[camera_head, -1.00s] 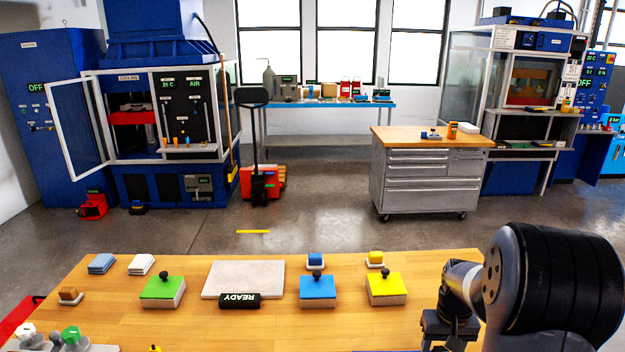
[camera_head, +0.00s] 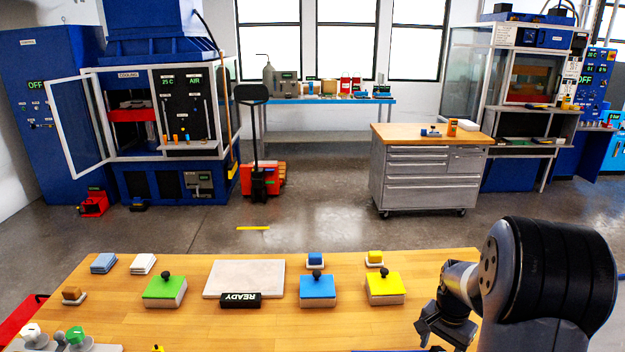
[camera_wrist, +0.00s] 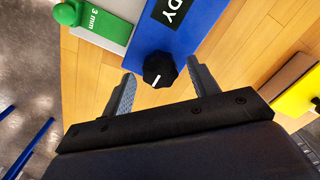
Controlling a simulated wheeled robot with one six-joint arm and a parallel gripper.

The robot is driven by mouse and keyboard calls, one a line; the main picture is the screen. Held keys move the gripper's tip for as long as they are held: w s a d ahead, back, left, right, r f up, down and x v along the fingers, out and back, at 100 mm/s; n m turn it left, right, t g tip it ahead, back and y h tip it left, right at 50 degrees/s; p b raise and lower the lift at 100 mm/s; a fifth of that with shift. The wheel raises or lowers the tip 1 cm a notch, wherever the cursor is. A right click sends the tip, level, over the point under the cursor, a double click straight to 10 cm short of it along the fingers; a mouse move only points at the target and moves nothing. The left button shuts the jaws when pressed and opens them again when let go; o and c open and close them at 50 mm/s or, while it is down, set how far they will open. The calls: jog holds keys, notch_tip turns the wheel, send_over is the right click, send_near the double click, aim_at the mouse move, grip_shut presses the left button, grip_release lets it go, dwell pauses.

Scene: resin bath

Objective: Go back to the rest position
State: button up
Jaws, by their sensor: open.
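My gripper (camera_head: 447,328) hangs low at the right end of the wooden table (camera_head: 240,322) in the head view, with my forearm bulky beside it. The wrist view shows its two fingers (camera_wrist: 165,88) spread apart with nothing held between them. A black knob (camera_wrist: 160,68) on a blue panel (camera_wrist: 188,32) lies just beyond the fingertips. I cannot tell its distance from them.
Green (camera_head: 164,290), blue (camera_head: 318,288) and yellow (camera_head: 385,286) knobbed blocks stand on the table near a pale plate (camera_head: 245,275) and a black READY sign (camera_head: 240,301). A grey drawer cabinet (camera_head: 425,180) stands beyond. Open floor lies between.

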jog(key=shift+r, duration=0.75)
